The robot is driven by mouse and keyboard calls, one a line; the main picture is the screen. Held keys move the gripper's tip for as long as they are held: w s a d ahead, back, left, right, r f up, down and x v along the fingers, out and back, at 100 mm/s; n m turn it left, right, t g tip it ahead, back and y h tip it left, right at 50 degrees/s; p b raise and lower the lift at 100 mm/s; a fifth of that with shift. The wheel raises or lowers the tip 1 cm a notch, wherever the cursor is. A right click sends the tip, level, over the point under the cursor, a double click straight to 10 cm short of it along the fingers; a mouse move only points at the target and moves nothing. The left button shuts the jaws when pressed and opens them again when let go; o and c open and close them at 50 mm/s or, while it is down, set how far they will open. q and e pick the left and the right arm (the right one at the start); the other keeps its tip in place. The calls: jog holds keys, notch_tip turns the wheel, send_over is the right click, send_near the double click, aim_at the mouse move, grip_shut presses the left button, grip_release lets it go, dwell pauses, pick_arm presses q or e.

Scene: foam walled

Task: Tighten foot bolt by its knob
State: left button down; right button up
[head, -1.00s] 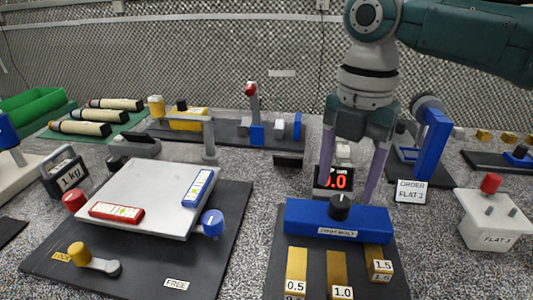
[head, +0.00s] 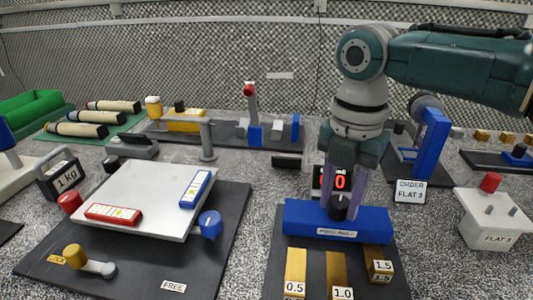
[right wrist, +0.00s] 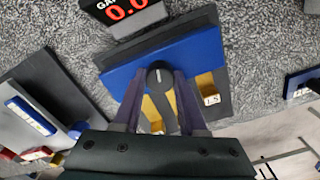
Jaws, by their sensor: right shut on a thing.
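The blue foot bolt block (head: 300,220) has a label on its front and a black knob (head: 339,211) on top. My right gripper (head: 339,203) comes down from above, its two purple fingers shut on the knob. In the right wrist view the knob (right wrist: 159,75) shows between the fingertips, with a pale line on its top, above the blue block (right wrist: 120,82). My left gripper is not in view.
A dark display (head: 329,181) with red digits stands behind the block. Brass weights (head: 295,265) stand in front. Left is a white tilting plate (head: 150,190) with coloured knobs. Right are an order card (head: 410,191) and a white box (head: 490,225).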

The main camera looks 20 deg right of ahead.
grip_shut()
